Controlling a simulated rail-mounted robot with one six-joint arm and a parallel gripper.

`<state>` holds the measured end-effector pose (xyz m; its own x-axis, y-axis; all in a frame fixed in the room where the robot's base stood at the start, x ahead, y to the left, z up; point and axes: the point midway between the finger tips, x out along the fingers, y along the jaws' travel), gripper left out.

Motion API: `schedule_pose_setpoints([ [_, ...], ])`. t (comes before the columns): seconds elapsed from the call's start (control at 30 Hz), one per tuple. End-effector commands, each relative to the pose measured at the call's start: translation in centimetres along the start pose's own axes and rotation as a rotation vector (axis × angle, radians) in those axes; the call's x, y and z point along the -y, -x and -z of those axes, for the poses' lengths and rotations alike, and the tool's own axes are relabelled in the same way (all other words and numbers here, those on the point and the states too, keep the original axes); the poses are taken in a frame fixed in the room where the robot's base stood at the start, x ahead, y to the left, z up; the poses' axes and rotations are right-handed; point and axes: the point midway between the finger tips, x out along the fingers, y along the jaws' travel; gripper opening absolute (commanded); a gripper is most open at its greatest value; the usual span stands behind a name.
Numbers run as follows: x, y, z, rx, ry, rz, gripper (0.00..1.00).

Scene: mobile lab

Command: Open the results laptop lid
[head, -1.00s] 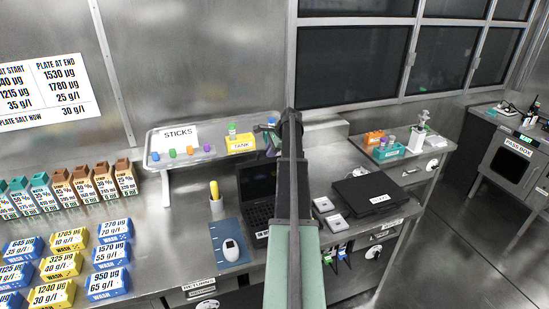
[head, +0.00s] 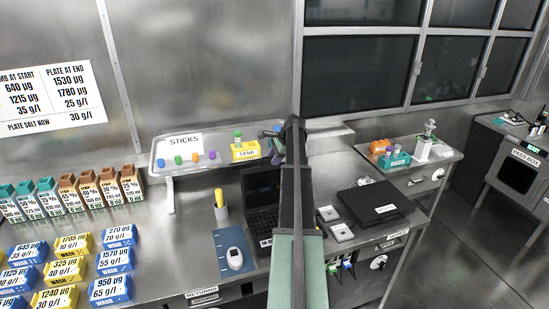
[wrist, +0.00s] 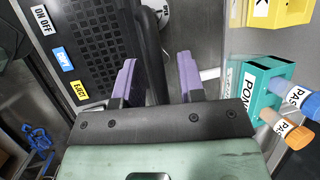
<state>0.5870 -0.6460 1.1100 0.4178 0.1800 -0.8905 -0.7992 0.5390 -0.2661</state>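A closed black laptop (head: 376,203) lies flat on the right part of the bench, with a small white label too small to read. A second black laptop (head: 262,190) stands open left of my arm, partly hidden by it. I cannot tell from the labels which is the results laptop. My gripper (head: 272,136) is at the far end of the arm, near the raised shelf. In the wrist view its purple fingers (wrist: 157,62) are spread apart. A dark keyboard (wrist: 92,45) and a black bar show beyond them; I cannot tell whether the bar is between them.
A yellow TANK box (head: 245,152) stands on the shelf. A teal rack (head: 396,160) with capped tubes is at the back right; a teal rack (wrist: 265,90) shows in the wrist view. Two light square pads (head: 340,232) lie beside the closed laptop. Blue and yellow WASH boxes fill the left.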

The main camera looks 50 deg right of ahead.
Motion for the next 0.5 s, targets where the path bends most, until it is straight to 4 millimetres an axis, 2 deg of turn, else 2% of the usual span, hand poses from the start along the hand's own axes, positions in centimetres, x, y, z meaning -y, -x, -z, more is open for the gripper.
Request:
schedule_pose_setpoints([
  [0.17,0.0,0.4,-0.1,0.000,0.000,0.000,0.37],
  [0.27,0.1,1.7,-0.2,0.000,-0.001,0.000,0.37],
  [0.5,0.3,7.8,-0.5,-0.001,-0.001,0.001,0.37],
])
